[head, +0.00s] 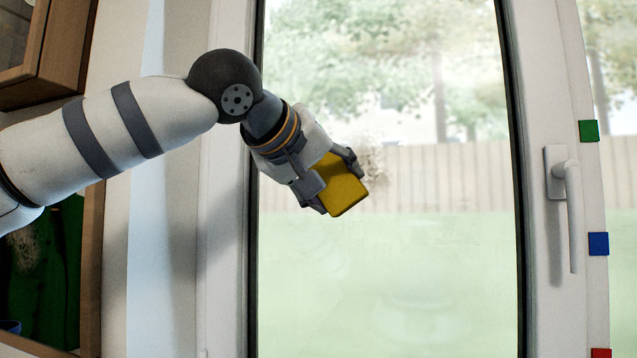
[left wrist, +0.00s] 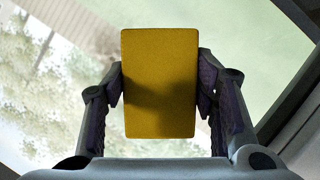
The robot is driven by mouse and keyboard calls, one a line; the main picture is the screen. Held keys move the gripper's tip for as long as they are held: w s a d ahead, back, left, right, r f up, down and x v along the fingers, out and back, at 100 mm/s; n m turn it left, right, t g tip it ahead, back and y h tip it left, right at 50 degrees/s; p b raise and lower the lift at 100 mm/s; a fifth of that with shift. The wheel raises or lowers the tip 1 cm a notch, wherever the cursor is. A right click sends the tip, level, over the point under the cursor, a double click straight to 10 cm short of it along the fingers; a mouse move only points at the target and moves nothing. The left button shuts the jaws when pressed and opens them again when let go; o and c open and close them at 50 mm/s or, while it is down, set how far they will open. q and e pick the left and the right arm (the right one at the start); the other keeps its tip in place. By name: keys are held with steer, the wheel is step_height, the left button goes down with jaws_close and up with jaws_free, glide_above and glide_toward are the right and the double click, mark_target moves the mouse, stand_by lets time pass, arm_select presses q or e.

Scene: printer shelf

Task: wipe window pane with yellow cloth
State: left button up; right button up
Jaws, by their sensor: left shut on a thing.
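The yellow cloth (head: 343,186) looks like a thick, flat-faced block. My left gripper (head: 331,182) is shut on it, in front of the left half of the window pane (head: 430,260) in the head view. In the left wrist view the cloth (left wrist: 159,80) sits between the two fingers of the left gripper (left wrist: 160,85), with a dark shadow across its face. Whether the cloth touches the glass cannot be told. A brownish speckled smudge (head: 374,160) shows on the pane just right of the cloth. My right gripper is not in view.
A white window handle (head: 567,195) stands out from the frame at the right. Green (head: 588,131), blue (head: 598,244) and red (head: 601,353) squares are on the frame edge beside it. A wooden cabinet (head: 62,50) is at the upper left. The pane's right half is unobstructed.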

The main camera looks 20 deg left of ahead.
mark_target(315, 167)
arm_select(q)
steer(key=shift+d, duration=4.2)
steer(key=shift+r, duration=1.1)
steer(key=shift+w+a, duration=0.15)
steer(key=shift+a, duration=5.35)
steer(key=shift+r, duration=1)
steer(key=shift+d, duration=5.65)
steer(key=shift+s, duration=0.2)
steer(key=shift+a, duration=0.1)
steer(key=s, duration=0.6)
